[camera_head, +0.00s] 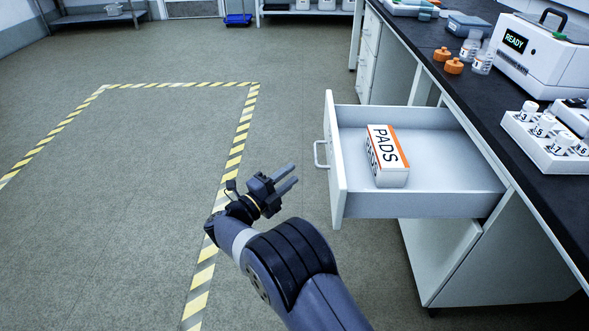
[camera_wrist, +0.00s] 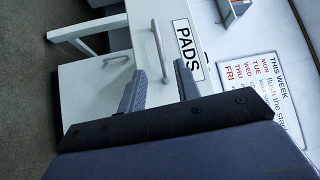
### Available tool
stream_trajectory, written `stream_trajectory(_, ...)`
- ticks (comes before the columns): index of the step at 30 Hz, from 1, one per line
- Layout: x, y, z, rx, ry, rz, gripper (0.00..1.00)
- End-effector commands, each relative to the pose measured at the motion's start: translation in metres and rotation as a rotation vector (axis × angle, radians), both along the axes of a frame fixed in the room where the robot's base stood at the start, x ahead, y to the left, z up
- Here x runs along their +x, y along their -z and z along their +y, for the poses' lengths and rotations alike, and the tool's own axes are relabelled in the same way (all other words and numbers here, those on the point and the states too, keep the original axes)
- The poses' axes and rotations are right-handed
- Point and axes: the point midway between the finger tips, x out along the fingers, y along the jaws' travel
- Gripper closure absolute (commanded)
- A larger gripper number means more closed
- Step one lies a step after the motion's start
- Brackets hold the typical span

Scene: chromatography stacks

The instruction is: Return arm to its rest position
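My gripper (camera_head: 293,174) is in front of the open drawer, to the left of its handle, and apart from it. Its two fingers are parted with nothing between them; they also show in the wrist view (camera_wrist: 160,72). My arm is stretched forward over the floor. The drawer (camera_head: 440,200) is pulled out from under the bench, with a silver handle (camera_head: 320,155) on its white front. A white and orange PADS box (camera_head: 390,155) lies inside it. In the wrist view, a handle (camera_wrist: 160,50) and a PADS label (camera_wrist: 189,50) lie beyond the fingers.
The black-topped bench (camera_head: 470,75) runs along the right. It carries a white vial rack (camera_head: 540,150), a machine reading READY (camera_head: 540,60), orange caps and bottles. A THIS WEEK sheet (camera_wrist: 265,95) shows in the wrist view. The floor at left is open, with striped tape (camera_head: 235,150).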

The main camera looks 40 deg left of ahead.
Motion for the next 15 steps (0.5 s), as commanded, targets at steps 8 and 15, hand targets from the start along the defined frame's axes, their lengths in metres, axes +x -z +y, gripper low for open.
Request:
stream_trajectory(8, 0.0, 0.001, 0.0, 0.0, 0.0, 0.0, 0.69)
stream_trajectory(15, 0.019, 0.0, -0.004, 0.002, 0.003, 0.0, 0.69)
